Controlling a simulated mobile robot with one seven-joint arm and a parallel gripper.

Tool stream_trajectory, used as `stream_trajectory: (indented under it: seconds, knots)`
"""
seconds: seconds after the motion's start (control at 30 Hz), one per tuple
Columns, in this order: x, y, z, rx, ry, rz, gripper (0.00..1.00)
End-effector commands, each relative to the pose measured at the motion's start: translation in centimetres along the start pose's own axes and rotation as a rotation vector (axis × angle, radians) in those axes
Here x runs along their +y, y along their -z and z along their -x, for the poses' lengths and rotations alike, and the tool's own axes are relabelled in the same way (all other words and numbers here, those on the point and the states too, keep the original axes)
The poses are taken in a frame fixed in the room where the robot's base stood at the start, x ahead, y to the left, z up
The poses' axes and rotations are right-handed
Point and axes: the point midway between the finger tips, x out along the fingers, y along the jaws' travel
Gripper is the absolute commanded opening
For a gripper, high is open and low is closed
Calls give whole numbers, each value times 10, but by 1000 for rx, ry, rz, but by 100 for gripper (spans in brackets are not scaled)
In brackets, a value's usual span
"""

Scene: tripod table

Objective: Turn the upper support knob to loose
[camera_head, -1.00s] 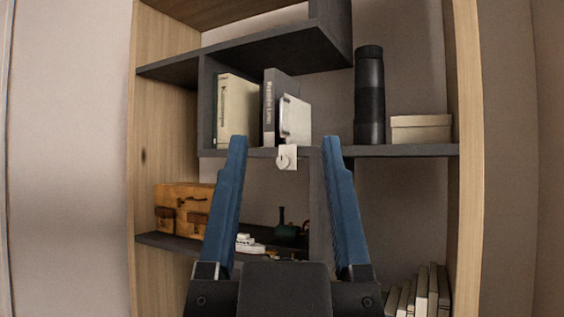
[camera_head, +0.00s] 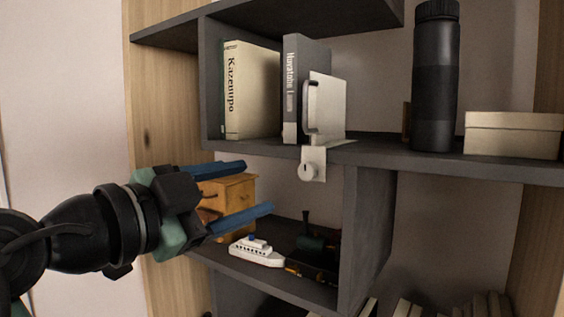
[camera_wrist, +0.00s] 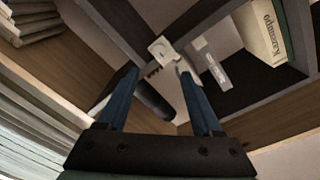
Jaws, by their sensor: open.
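A small round white knob (camera_head: 308,171) sits on a white plate that hangs over the front edge of the upper shelf. The plate belongs to a white bookend support (camera_head: 327,105) standing against the books. It is the only such knob I see. My gripper (camera_head: 259,186) comes in from the left with its two blue fingers spread, empty and apart from the knob, their tips to its left and slightly below. In the wrist view the white plate with the knob (camera_wrist: 159,46) shows just beyond and between the open fingertips (camera_wrist: 158,70), tilted in the picture.
Two books (camera_head: 251,90) stand on the upper shelf (camera_head: 385,153), with a black bottle (camera_head: 436,75) and a beige box (camera_head: 512,135) to the right. Below are a brown case (camera_head: 236,195), a toy ship (camera_head: 257,252) and a dark toy train (camera_head: 312,250). A dark upright divider (camera_head: 362,225) stands below right of the knob.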

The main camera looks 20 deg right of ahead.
Motion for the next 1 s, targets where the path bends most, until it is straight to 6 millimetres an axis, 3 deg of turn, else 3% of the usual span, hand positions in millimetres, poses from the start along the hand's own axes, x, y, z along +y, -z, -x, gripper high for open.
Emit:
stream_trajectory:
  seconds: [0.4,0.6,1.0]
  knots:
    - [-3,4,-81,0,-2,6,67]
    - [-2,3,-111,1,1,5,67]
    - [0,0,-123,0,4,3,67]
